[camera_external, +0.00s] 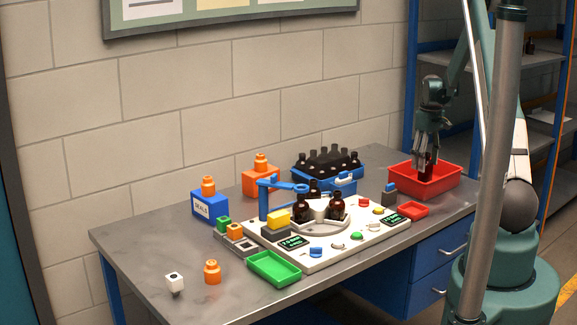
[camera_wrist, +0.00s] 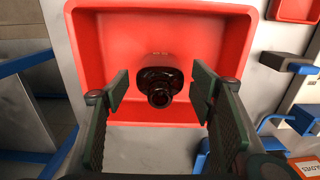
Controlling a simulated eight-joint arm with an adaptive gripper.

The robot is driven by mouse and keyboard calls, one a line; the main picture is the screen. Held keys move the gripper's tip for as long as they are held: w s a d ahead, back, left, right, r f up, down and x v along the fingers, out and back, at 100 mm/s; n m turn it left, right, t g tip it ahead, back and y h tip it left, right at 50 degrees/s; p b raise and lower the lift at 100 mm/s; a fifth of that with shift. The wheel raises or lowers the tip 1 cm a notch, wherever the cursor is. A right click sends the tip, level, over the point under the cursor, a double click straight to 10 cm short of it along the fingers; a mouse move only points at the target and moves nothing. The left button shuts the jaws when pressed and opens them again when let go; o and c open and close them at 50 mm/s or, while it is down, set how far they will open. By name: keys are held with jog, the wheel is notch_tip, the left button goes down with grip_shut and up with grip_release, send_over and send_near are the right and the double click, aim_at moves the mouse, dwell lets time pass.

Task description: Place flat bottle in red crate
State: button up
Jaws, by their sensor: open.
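The red crate (camera_external: 440,187) stands at the right end of the table, and it also fills much of the wrist view (camera_wrist: 110,40). A dark amber flat bottle (camera_wrist: 160,82) is at the crate in the wrist view, its neck towards the camera. The bottle also shows in the external view (camera_external: 426,165), upright beneath my gripper. My gripper (camera_external: 425,166) is over the crate; in the wrist view its two fingers (camera_wrist: 160,92) are spread either side of the bottle, with gaps between. Whether the bottle's base touches the crate floor is hidden.
A blue crate (camera_external: 302,172) with several dark bottles stands at the back. A white machine panel (camera_external: 300,258) with amber bottles (camera_external: 337,206) is mid-table. A small red tray (camera_external: 414,210) lies just in front of the red crate. A green tray (camera_external: 274,269) is at the front.

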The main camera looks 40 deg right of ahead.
notch_tip(320, 180, up, 8)
jog(key=shift+r, duration=0.1)
dwell(0.4)
jog(key=shift+a, duration=0.1)
dwell(0.5)
jog(key=shift+a+r, duration=0.15)
jog(key=s+a+r+t, duration=0.1)
jog(key=s+a+r, duration=0.1)
jog(key=a+r, duration=0.6)
jog(key=s+a+r+t+h, duration=0.1)
jog(key=a+r, duration=0.3)
jog(key=a, duration=0.7)
jog(key=s+a+r+t, duration=0.1)
jog(key=s+a+r, duration=0.1)
jog(key=a+r, duration=0.65)
jog(key=s+a+t, duration=0.2)
jog(key=s+a, duration=0.7)
jog(key=a, duration=0.3)
jog(key=s+a+f+t+y, duration=0.1)
jog(key=s+a+t, duration=0.1)
jog(key=s+a, duration=0.8)
jog(key=a, duration=0.3)
jog(key=shift+s, duration=0.15)
